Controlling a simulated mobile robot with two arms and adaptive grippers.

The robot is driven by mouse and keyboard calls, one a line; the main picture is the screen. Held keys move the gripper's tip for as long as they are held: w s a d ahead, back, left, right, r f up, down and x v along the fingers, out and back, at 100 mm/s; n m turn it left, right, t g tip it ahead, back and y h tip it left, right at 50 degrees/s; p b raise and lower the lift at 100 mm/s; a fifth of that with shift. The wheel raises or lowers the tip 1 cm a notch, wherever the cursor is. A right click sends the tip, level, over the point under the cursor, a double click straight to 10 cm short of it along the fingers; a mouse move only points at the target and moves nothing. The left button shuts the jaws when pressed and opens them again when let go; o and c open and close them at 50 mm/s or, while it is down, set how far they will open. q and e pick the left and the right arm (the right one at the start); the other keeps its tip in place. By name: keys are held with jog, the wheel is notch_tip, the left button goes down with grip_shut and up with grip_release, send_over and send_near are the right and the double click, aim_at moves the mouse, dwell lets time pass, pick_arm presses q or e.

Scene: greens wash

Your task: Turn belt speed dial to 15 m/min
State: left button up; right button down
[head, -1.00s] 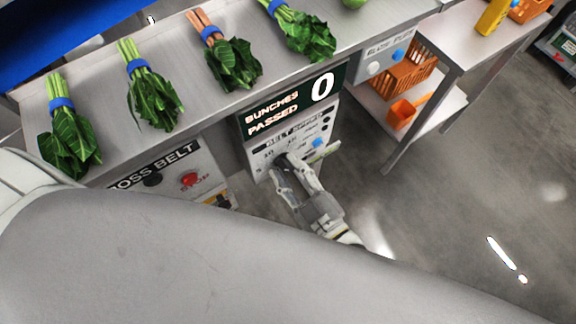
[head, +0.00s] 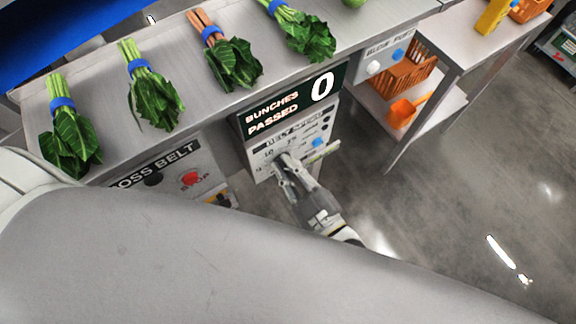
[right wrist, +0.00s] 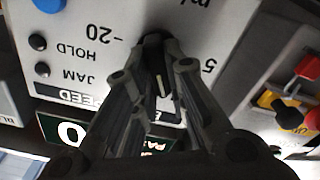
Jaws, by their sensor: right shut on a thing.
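The belt speed panel (head: 262,172) is a white plate below the "Bunches Passed" display in the head view. Its dial is mostly hidden there by my right gripper (head: 283,158). In the right wrist view the panel appears upside down, with "20" left and "5" right of the dark dial (right wrist: 157,42). My right gripper (right wrist: 160,60) is shut on the dial, one finger at each side. A pale line shows between the fingers; I cannot tell the exact setting. My left gripper is out of view; a large grey arm link of mine fills the lower head view.
A counter display (head: 292,102) reads 0. The belt control box to the left has a red stop button (head: 190,179). Several banded greens lie on the steel belt (head: 105,92) above. A shelf table (head: 455,48) with orange baskets stands right; floor is clear beyond.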

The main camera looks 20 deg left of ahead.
jog(key=shift+r, duration=0.1)
jog(key=shift+w+d+m+p, duration=0.15)
jog(key=shift+m+p, duration=0.45)
jog(key=shift+m, duration=1.3)
jog(key=shift+w+d+m+p, duration=0.15)
jog(key=shift+m+p, duration=0.4)
jog(key=shift+m, duration=1.35)
jog(key=shift+w+d+m+p, duration=0.15)
jog(key=shift+m+p, duration=0.45)
jog(key=shift+m, duration=1.3)
jog(key=c, duration=1.5)
grip_release()
jog(key=shift+o, duration=0.2)
